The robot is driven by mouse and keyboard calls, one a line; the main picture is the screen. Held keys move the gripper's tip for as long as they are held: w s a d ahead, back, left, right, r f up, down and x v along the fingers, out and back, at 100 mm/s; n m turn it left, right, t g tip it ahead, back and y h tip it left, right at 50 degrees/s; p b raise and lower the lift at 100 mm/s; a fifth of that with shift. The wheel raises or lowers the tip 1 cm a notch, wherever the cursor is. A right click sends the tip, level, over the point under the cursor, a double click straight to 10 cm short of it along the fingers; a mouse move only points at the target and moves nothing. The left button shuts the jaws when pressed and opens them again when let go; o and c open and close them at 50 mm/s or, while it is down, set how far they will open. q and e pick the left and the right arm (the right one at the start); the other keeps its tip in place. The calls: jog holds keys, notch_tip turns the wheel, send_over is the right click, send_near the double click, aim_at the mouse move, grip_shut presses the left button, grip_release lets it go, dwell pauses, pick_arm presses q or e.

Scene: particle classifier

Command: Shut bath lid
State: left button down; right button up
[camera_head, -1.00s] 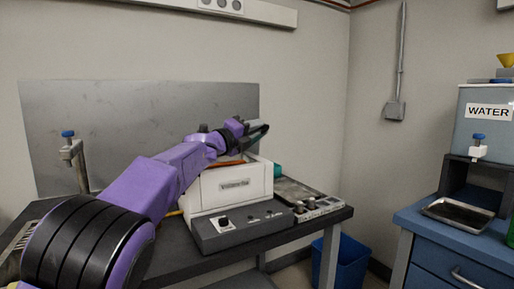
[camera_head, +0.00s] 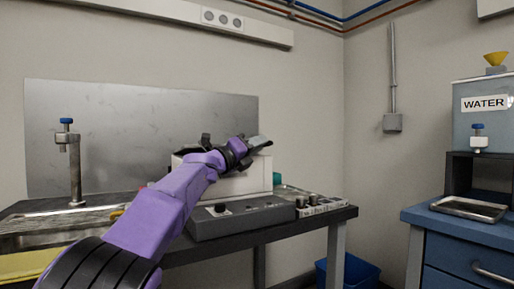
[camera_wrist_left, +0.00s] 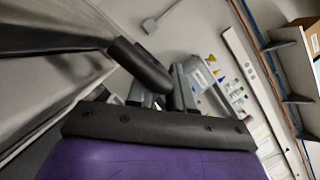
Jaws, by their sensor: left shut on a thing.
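The bath is a white box (camera_head: 257,180) behind a grey control panel (camera_head: 242,218) with dark knobs, on the dark bench. My left arm reaches across its front. My left gripper (camera_head: 247,148) is over the top of the bath, tilted. In the left wrist view, the gripper (camera_wrist_left: 165,88) is shut on a dark bar (camera_wrist_left: 137,64), which looks like the bath lid's handle. A grey panel fills the left of that view and may be the lid. The lid is mostly hidden in the head view, so I cannot tell its angle. My right gripper is not in view.
A metal backsplash (camera_head: 110,125) stands behind the bench. A tap with a blue knob (camera_head: 72,165) rises by the sink at left. At right, a water tank (camera_head: 484,125) stands over a blue cabinet (camera_head: 470,245) with a metal tray (camera_head: 468,209). A blue bin (camera_head: 355,272) is below.

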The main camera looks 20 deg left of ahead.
pick_arm(q)
jog(key=shift+w+f, duration=0.1)
jog(key=shift+f, duration=0.05)
jog(key=c, duration=1.1)
grip_release()
jog(key=shift+w+a+f, duration=0.1)
jog(key=shift+w+f, duration=0.05)
jog(key=shift+w, duration=0.05)
jog(key=shift+s, duration=0.1)
jog(key=shift+s, duration=0.1)
jog(key=b+v, duration=0.2)
jog(key=v, duration=0.8)
